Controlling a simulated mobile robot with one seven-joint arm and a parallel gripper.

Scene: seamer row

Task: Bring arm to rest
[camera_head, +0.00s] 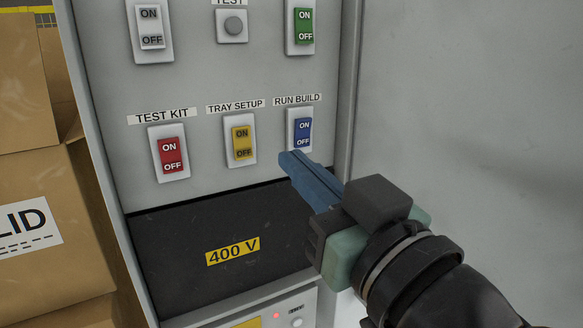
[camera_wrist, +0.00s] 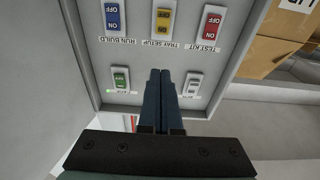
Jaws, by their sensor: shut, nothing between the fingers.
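My gripper (camera_head: 290,160) is shut and empty, with blue fingers pressed together. In the head view its tips are in front of the panel, just below and left of the blue RUN BUILD switch (camera_head: 302,131). I cannot tell whether they touch the panel. In the wrist view the closed fingers (camera_wrist: 162,75) point at the panel, which appears upside down, between the green switch (camera_wrist: 121,79) and a white-grey switch (camera_wrist: 193,85).
The cabinet panel (camera_head: 205,80) also carries a red TEST KIT switch (camera_head: 171,155), a yellow TRAY SETUP switch (camera_head: 241,139) and a round TEST button (camera_head: 233,26). A dark ledge with a 400 V label (camera_head: 233,251) lies below. Cardboard boxes (camera_head: 60,180) stand left; a grey wall surface (camera_head: 470,100) is right.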

